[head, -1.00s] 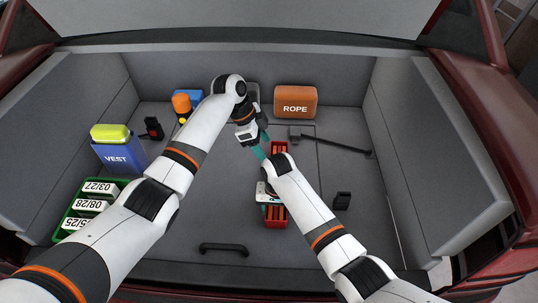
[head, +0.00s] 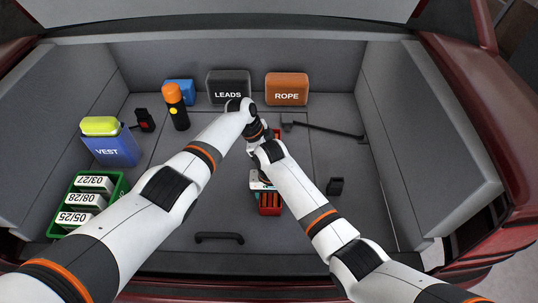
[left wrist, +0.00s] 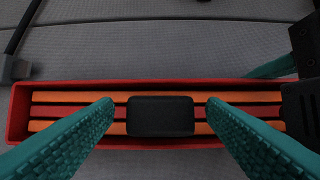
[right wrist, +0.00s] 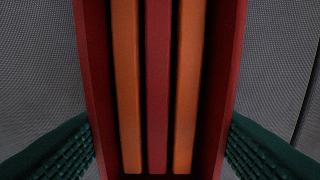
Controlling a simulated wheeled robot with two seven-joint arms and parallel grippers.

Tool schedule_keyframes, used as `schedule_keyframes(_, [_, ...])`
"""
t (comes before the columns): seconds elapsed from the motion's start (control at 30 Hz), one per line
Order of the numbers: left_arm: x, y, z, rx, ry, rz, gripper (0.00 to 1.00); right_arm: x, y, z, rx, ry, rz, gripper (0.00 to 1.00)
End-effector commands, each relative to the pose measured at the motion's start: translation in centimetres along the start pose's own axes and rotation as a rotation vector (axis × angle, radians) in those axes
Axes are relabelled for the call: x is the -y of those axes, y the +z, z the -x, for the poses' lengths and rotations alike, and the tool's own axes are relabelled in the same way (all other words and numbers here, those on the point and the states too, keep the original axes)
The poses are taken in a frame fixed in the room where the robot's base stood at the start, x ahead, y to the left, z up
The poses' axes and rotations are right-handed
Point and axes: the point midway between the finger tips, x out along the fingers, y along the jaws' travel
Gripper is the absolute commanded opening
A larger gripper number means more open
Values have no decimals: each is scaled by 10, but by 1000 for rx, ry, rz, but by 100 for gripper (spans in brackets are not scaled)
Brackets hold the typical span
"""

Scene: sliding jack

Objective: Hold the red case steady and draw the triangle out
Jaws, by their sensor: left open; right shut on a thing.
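The red case (head: 270,211) is a long open box on the trunk floor, partly hidden by my arms in the head view. The folded triangle lies in it as orange and red bars (left wrist: 75,97) with a black block (left wrist: 160,116) at mid-length; the bars also show in the right wrist view (right wrist: 128,80). My right gripper (right wrist: 162,130) is shut on the case, a finger on each long wall near one end. My left gripper (left wrist: 160,103) is open, with a finger on either side of the black block and visible gaps. In the head view its fingers are hidden.
Orange ROPE (head: 287,88) and dark LEADS (head: 229,86) bags stand at the back. A black bar (head: 325,131) lies right of the case. A flashlight (head: 176,108), blue VEST box (head: 113,148) and green crate (head: 122,185) are at left. Floor right of the case is mostly clear.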

Motion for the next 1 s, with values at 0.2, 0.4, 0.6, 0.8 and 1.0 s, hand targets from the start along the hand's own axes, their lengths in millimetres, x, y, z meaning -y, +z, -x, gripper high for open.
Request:
schedule_keyframes(0.2, [0, 0, 0, 0, 0, 0, 46, 0, 0, 1, 1, 1, 1, 34])
schedule_keyframes(0.4, [0, 0, 0, 0, 0, 1, 13, 0, 0, 1, 1, 1, 1, 34])
schedule_keyframes(0.6, [0, 0, 1, 0, 0, 1, 7, 0, 0, 1, 1, 1, 1, 34])
schedule_keyframes(0.8, [0, 2, 5, 1, 0, 1, 7, 0, 0, 1, 1, 1, 1, 34])
schedule_keyframes(1.0, [0, 4, 9, 2, 0, 0, 7, 0, 0, 0, 1, 1, 1, 34])
